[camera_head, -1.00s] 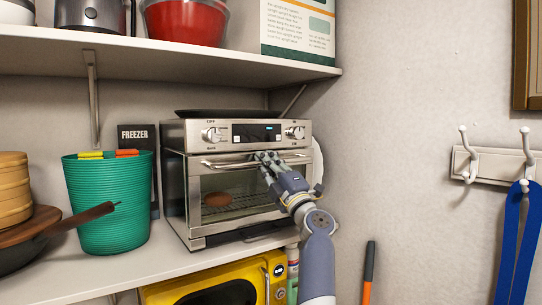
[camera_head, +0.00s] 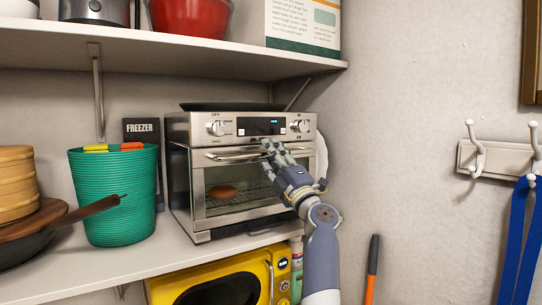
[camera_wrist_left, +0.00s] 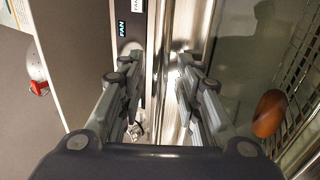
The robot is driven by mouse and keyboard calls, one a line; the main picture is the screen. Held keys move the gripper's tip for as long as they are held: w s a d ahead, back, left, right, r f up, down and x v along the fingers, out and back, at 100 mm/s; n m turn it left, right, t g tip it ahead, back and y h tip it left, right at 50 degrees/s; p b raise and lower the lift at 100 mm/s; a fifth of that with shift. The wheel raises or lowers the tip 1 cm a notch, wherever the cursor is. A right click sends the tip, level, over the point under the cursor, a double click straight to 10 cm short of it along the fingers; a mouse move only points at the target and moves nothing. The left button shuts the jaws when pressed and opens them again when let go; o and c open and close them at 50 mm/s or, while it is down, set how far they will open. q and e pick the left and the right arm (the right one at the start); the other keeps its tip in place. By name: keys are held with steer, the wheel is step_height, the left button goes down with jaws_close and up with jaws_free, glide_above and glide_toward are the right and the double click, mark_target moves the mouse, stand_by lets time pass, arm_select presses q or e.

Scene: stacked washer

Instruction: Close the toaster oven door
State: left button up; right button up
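The silver toaster oven (camera_head: 240,170) stands on the middle shelf. Its glass door (camera_head: 240,185) looks upright against the front; I cannot tell whether a small gap is left. The bar handle (camera_head: 232,155) runs along the door's top. A brown oval item (camera_head: 222,192) shows on the rack behind the glass, and also in the left wrist view (camera_wrist_left: 269,113). My left gripper (camera_head: 272,148) is at the right half of the handle, just below the control panel. In the left wrist view its fingers (camera_wrist_left: 162,72) are apart, with the handle bar (camera_wrist_left: 160,60) between them. My right gripper is not in view.
A green basket (camera_head: 115,195) and a freezer box (camera_head: 142,130) stand left of the oven. A pan (camera_head: 35,240) is further left. A yellow microwave (camera_head: 215,285) is below. An upper shelf (camera_head: 180,48) hangs above. Wall hooks (camera_head: 478,155) are at right.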

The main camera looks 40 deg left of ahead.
arm_select(q)
steer(key=v, duration=0.7)
steer(key=shift+f, duration=0.2)
steer(key=shift+d, duration=0.15)
